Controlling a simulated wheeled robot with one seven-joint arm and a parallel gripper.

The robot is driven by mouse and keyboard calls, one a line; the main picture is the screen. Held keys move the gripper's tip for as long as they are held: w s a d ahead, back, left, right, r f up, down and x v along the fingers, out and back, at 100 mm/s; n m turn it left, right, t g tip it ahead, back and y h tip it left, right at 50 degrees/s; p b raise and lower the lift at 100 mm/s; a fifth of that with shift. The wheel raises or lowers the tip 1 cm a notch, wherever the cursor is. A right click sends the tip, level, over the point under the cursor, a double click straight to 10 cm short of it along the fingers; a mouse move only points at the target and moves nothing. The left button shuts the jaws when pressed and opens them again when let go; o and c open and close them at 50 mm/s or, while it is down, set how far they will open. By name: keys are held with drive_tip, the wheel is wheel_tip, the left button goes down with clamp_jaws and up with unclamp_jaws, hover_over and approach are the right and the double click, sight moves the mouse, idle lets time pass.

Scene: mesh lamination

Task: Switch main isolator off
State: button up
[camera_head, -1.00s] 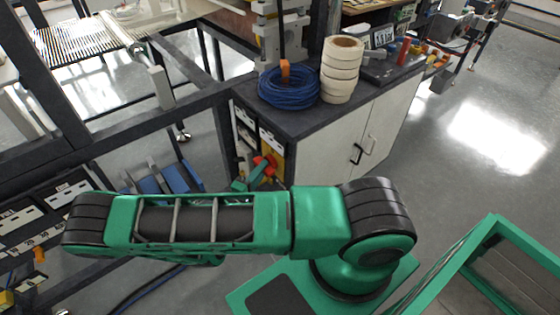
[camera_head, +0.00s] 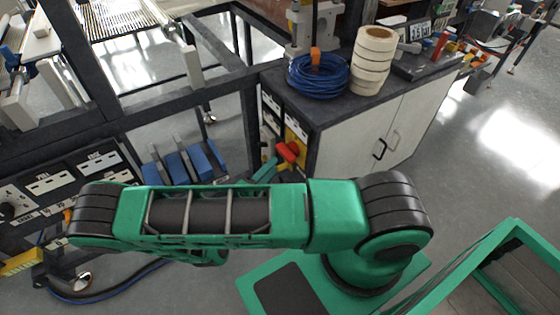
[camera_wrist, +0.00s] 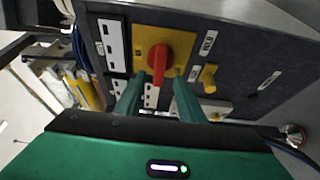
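The main isolator is a red rotary handle (camera_wrist: 156,62) on a yellow plate (camera_wrist: 183,45), set in a dark panel. In the wrist view its grip hangs nearly upright. My gripper (camera_wrist: 160,88) is open, with one green finger on each side of the handle's lower end. I see gaps at both sides and cannot tell whether a finger touches. In the head view the red handle (camera_head: 288,151) shows at the cabinet's end face, with a green finger of my gripper (camera_head: 266,170) beside it. My arm hides the rest of the gripper there.
A yellow knob (camera_wrist: 208,78) sits right of the isolator, near my right finger. White label plates (camera_wrist: 112,45) lie to the left. The cabinet (camera_head: 365,140) carries a blue cable coil (camera_head: 318,75) and tape rolls (camera_head: 372,60). Frame bars (camera_head: 150,125) stand left.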

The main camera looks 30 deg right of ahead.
drive_tip(key=v, duration=0.5)
drive_tip(key=shift+w+a, duration=0.15)
drive_tip(key=shift+a, duration=0.4)
drive_tip(key=s+d+r+m+g+y, duration=0.3)
drive_tip(key=d+r+m+g+y, duration=0.15)
drive_tip(key=d+r+g, duration=0.35)
drive_tip(key=s+d+r+m+g+y, duration=0.35)
drive_tip(key=d+r+y, duration=0.2)
drive_tip(key=r, duration=0.45)
drive_tip(key=s+d+r+m+t+y, duration=0.3)
drive_tip(key=s+r+y, duration=0.3)
drive_tip(key=s+r, duration=0.7)
drive_tip(key=shift+s+d+r+t+y, duration=0.3)
drive_tip(key=shift+s+t, duration=0.15)
drive_tip(key=shift+s, duration=0.8)
